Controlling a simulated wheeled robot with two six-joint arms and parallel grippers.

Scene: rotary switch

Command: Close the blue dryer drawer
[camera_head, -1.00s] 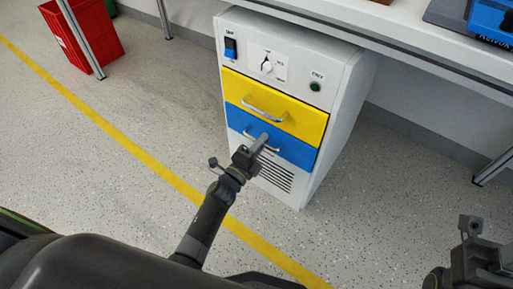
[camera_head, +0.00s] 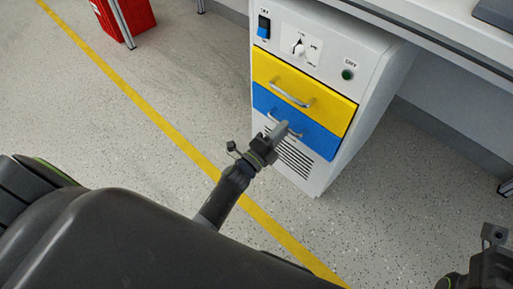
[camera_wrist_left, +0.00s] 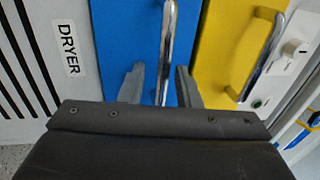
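The white dryer cabinet (camera_head: 376,84) has a blue drawer (camera_head: 322,140) below a yellow drawer (camera_head: 333,103). The blue front looks about level with the yellow one; I cannot tell if a small gap is left. My left gripper (camera_head: 281,131) is at the blue drawer's metal handle. In the left wrist view, its two fingers (camera_wrist_left: 160,82) are apart, one on each side of the handle (camera_wrist_left: 168,40), with the blue front (camera_wrist_left: 110,35) behind. My right gripper (camera_head: 490,268) is partly in the bottom right corner; its fingers cannot be made out.
A switch (camera_head: 264,26), a dial (camera_head: 299,47) and a green button (camera_head: 347,74) are above the drawers. A table (camera_head: 440,40) overhangs the cabinet. A red bin (camera_head: 125,18) stands at the far left. Floor left of the cabinet is clear.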

